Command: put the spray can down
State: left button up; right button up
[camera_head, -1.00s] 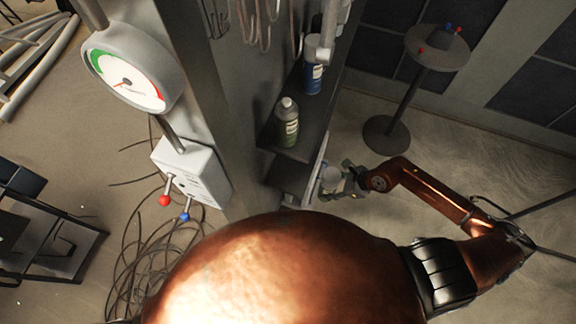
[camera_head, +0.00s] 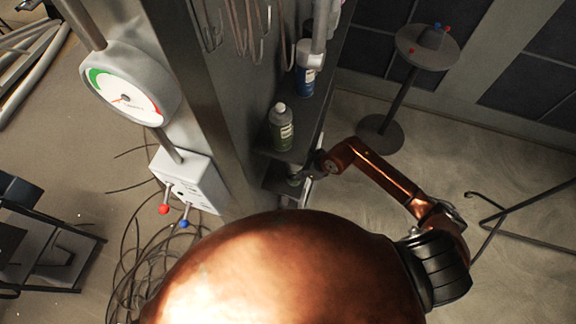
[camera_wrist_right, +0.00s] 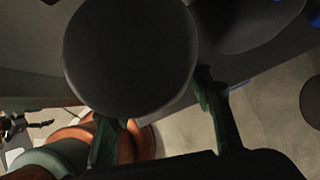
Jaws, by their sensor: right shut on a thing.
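My right gripper (camera_head: 308,172) is at the lower part of the shelf unit, just below the shelf with the green-labelled can. It is shut on a pale cylinder (camera_head: 295,176), mostly hidden in the head view, which I take for the spray can. In the right wrist view a large dark round end of the can (camera_wrist_right: 130,50) fills the upper middle, between the two green fingers of my right gripper (camera_wrist_right: 160,108). I cannot tell whether the can touches a surface beneath it. A small dark jaw-like shape (camera_wrist_right: 15,126) at the left edge may be my left gripper.
A green-labelled can (camera_head: 282,130) stands on the shelf (camera_head: 296,148), with a blue can (camera_head: 306,72) behind it. Hooks (camera_head: 245,30) hang above. A gauge post (camera_head: 125,95) and lever box (camera_head: 185,180) stand left. A round stand (camera_head: 428,46) is at the back right.

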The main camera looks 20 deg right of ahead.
jog(key=w+a, duration=0.2)
jog(key=a, duration=0.1)
jog(key=shift+w+r, duration=0.1)
jog(key=shift+w, duration=0.3)
jog(key=shift+s+d+f+p, duration=0.15)
jog(key=shift+d+f+p, duration=0.1)
jog(key=shift+f+p, duration=0.1)
jog(key=o, duration=1.2)
jog(key=shift+f, duration=0.1)
jog(key=shift+o, duration=0.2)
jog(key=shift+r, duration=0.2)
jog(key=s+d+b, duration=0.1)
jog(key=s+d, duration=0.7)
jog(key=s, duration=0.1)
jog(key=shift+d+r, duration=0.4)
